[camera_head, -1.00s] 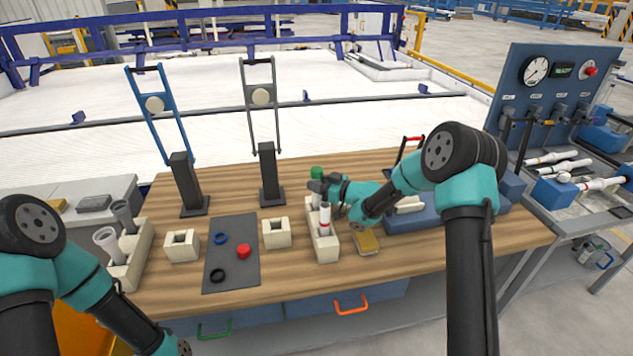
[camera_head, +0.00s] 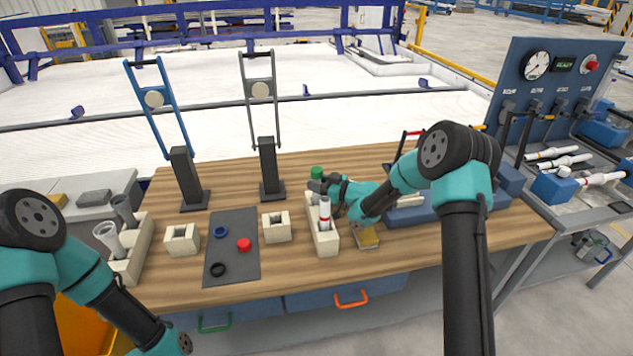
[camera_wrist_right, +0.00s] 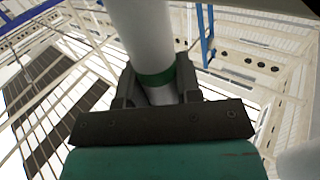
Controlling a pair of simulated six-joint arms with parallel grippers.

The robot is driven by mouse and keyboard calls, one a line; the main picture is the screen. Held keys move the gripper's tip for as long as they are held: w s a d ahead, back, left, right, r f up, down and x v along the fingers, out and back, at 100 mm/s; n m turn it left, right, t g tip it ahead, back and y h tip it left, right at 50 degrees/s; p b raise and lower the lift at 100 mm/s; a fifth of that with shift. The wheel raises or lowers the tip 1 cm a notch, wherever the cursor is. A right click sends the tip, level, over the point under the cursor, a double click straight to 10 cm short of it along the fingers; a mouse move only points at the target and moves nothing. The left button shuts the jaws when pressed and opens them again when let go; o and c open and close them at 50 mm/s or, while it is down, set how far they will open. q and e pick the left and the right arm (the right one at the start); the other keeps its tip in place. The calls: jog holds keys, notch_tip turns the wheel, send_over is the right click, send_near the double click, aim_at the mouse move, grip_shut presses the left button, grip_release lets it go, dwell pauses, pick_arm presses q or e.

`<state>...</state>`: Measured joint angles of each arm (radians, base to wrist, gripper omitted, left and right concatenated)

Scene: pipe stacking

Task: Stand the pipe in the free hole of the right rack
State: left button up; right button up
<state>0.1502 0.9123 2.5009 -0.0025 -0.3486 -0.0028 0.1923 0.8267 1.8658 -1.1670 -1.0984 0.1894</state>
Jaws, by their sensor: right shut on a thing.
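My right gripper (camera_head: 318,186) is shut on a white pipe with a green band (camera_wrist_right: 152,50). Its green upper part (camera_head: 317,172) shows above the fingers in the head view. The held pipe looks upright over the far end of the cream right rack (camera_head: 327,245). Whether its lower end is inside the hole cannot be told, since the gripper and another pipe partly hide it.
A cream left rack (camera_head: 140,250) holds grey pipes. Two small cream blocks (camera_head: 182,240) (camera_head: 277,228) flank a dark mat (camera_head: 232,268) with rings and a red cap. Two upright stands (camera_head: 188,180) (camera_head: 270,168) are behind.

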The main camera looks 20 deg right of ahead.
jog(key=shift+f, duration=0.7)
jog(key=o, duration=1)
jog(key=shift+r, duration=0.1)
